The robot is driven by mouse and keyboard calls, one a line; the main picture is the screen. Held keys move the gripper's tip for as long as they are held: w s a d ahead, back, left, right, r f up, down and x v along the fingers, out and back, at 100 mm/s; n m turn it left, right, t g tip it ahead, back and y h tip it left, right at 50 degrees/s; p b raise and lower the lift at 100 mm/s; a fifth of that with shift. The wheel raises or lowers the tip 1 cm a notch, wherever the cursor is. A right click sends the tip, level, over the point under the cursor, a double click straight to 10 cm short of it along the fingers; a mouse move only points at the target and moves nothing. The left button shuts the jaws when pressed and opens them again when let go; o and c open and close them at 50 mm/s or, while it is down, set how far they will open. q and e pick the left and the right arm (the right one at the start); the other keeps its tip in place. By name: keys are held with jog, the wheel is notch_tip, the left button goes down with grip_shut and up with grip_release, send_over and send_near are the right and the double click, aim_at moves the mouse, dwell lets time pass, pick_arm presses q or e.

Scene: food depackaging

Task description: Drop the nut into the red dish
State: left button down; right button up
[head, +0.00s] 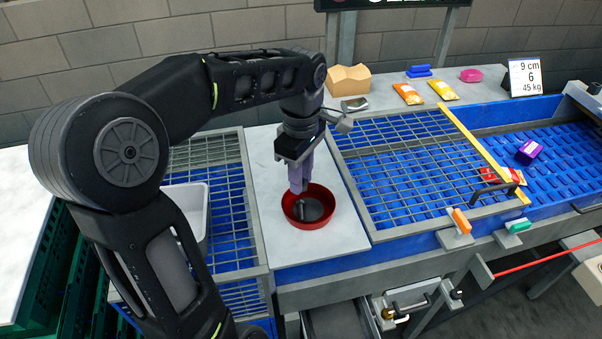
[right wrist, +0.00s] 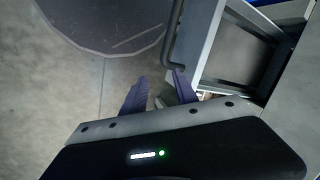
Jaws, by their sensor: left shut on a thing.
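The red dish (head: 328,219) sits on the pale board between the two grid sections, a round bowl with a dark inside. My left gripper (head: 299,190) points down over the left back part of the dish, its purple fingers shut. The nut between the fingers is not clearly visible. A small dark shape shows just below the fingertips, and I cannot tell whether it is the nut or a shadow. My right gripper (right wrist: 158,97) is open in the right wrist view, with floor and a metal frame beyond its fingers and nothing visibly held.
The pale board (head: 278,160) is clear around the dish. A grey bin (head: 190,205) stands to the left, partly behind my arm. A cardboard box (head: 348,80) and colored packets (head: 408,93) lie on the back ledge. A purple item (head: 529,151) lies in the blue tray at right.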

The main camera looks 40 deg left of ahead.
pick_arm(q)
jog(key=shift+f, duration=0.1)
jog(key=c, duration=1.1)
grip_release()
notch_tip(320, 180, up, 4)
jog(key=shift+r, duration=0.2)
notch_tip(320, 180, up, 3)
jog(key=shift+f+p, duration=0.1)
jog(key=shift+p, duration=0.65)
jog(key=shift+r+p, duration=0.3)
jog(key=shift+r, duration=0.1)
jog(key=shift+f, duration=0.1)
